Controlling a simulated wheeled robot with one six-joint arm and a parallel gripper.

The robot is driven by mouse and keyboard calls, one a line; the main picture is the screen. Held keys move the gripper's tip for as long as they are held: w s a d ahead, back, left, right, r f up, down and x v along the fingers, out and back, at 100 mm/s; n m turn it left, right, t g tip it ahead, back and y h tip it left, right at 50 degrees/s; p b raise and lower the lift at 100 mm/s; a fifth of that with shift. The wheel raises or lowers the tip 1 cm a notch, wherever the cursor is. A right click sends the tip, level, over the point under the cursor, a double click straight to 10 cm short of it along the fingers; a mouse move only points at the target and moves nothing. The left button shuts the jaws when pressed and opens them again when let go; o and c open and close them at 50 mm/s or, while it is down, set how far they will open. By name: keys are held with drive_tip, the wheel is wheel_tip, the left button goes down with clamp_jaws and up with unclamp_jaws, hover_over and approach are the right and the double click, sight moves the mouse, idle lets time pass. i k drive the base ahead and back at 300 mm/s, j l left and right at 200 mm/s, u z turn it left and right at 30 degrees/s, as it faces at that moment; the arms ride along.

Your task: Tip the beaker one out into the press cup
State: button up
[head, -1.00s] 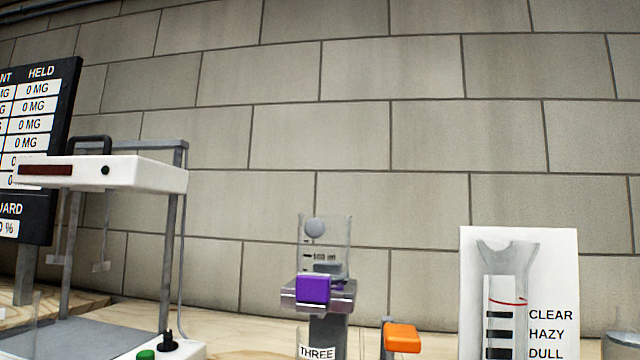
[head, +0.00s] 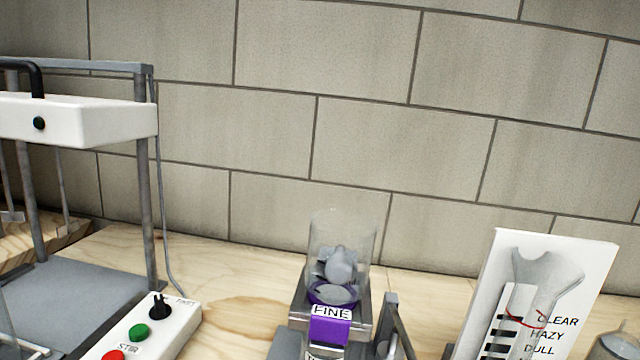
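A clear cup (head: 342,228) stands on a grey stand (head: 298,325) at the lower middle. It looks like the press cup, but no label says so. Grey parts and a purple ring (head: 330,292) show inside or through the clear wall. A purple tab (head: 330,328) marked FINE sits at its front. Another label below is cut off by the bottom edge. I see no beaker marked one. My gripper is not in view, so I cannot see whether it holds anything.
A white-topped stirrer frame (head: 80,118) stands at the left, with a control box (head: 140,335) before it. A grey upright (head: 392,315) stands right of the cup. A white chart (head: 570,275) reads CLEAR, HAZY, DULL. A block wall (head: 370,100) closes the back.

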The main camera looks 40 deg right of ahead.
sight(338, 263)
drive_tip(key=i+l, duration=0.25)
drive_tip(key=i, duration=0.15)
drive_tip(key=i+l, duration=0.3)
drive_tip(key=i+j+u, duration=0.1)
drive_tip(key=j, duration=0.2)
drive_tip(key=i+j+u, duration=0.15)
drive_tip(key=i+j, duration=0.05)
drive_tip(key=j, duration=0.05)
